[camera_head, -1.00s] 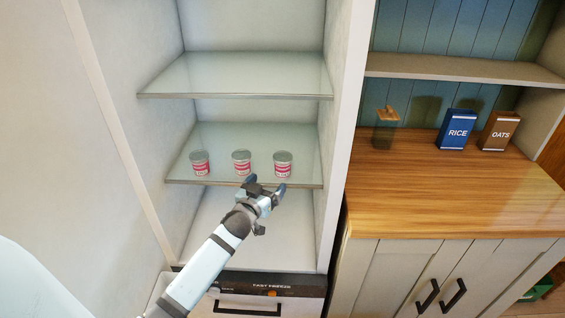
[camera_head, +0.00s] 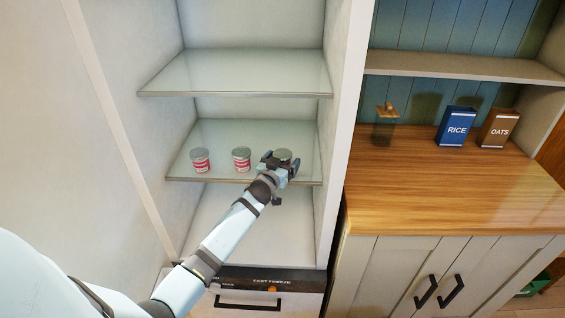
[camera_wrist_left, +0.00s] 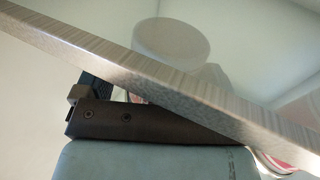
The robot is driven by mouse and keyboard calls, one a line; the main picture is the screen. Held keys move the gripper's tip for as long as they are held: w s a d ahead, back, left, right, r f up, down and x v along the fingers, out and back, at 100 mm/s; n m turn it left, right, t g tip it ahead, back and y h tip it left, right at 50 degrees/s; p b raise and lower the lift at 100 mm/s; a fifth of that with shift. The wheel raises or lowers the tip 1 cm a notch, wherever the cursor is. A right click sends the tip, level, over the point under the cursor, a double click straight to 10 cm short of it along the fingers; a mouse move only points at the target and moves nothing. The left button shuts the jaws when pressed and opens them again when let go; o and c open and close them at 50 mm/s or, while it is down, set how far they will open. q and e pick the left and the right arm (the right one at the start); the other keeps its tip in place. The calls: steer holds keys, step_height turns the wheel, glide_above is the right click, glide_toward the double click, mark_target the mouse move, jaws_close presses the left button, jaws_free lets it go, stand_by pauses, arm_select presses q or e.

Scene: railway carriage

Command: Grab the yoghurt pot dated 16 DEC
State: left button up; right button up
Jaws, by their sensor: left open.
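Three small pots with grey lids and red-and-white labels stand in a row on the lower glass shelf: the left pot (camera_head: 200,160), the middle pot (camera_head: 241,160) and the right pot (camera_head: 283,154). Their dates are too small to read. My left gripper (camera_head: 279,163) is open at the right pot, its fingers around the pot's front and sides and hiding most of its label. Whether they touch it I cannot tell. In the left wrist view a pale round pot shape (camera_wrist_left: 170,40) shows blurred behind the shelf edge. My right gripper is out of view.
The lower shelf's front edge (camera_wrist_left: 150,75) crosses the left wrist view close to the gripper. An empty upper shelf (camera_head: 235,75) is above. A white side wall (camera_head: 343,130) stands close right. The wooden counter beyond holds a rice box (camera_head: 456,127) and an oats box (camera_head: 498,129).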

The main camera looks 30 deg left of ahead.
mark_target(283, 153)
arm_select(q)
steer(key=c, duration=1.1)
step_height(283, 153, up, 10)
steer(key=s+d+r+m+h+p, duration=0.1)
steer(key=s+d+p, duration=0.5)
steer(key=s+d, duration=1.3)
steer(key=s+r+h, duration=0.1)
steer(key=s+r, duration=0.1)
steer(key=s, duration=0.1)
steer(key=shift+m+h, duration=0.4)
